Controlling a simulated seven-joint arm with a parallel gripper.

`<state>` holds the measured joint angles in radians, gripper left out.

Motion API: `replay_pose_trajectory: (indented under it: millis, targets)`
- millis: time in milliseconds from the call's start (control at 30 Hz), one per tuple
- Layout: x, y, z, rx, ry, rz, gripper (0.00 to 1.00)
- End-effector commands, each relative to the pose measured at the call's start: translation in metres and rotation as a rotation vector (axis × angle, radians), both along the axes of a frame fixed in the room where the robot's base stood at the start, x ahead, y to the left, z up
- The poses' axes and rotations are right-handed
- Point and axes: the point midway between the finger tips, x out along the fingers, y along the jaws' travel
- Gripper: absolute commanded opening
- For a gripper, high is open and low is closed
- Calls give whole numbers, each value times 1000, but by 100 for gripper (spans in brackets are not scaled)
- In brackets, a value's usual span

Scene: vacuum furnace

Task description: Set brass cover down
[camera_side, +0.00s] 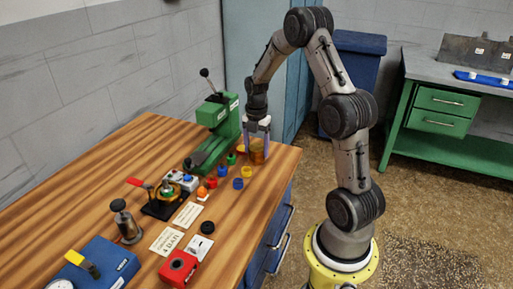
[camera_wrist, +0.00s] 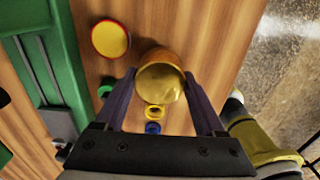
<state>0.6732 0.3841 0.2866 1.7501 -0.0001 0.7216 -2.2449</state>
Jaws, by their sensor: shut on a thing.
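The brass cover (camera_side: 257,152) is a golden cup-like cylinder at the right edge of the wooden table, near its back end. My gripper (camera_side: 257,124) points down from above and is shut on it, with a finger on either side. In the wrist view the cover (camera_wrist: 160,84) sits between the two fingers of my gripper (camera_wrist: 158,90). I cannot tell whether its lower end touches the table.
A round yellow disc with a red rim (camera_wrist: 110,39) lies beside the cover. A green press (camera_side: 215,130) stands to the left. Small coloured rings, including a blue one (camera_side: 238,184), lie in front. Several devices and cards occupy the table's near part. The left tabletop (camera_side: 90,180) is clear.

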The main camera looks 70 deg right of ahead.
Motion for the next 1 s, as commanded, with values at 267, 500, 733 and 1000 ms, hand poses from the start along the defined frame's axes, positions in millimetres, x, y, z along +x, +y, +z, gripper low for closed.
replay_pose_trajectory:
  millis: [267,500,733,1000]
  targets:
    - [0,0,-1,-1,-2,0,3]
    - [0,0,-2,-1,-1,0,100]
    - [0,0,-1,-1,-1,0,100]
    - [1,-1,32,-4,-5,0,100]
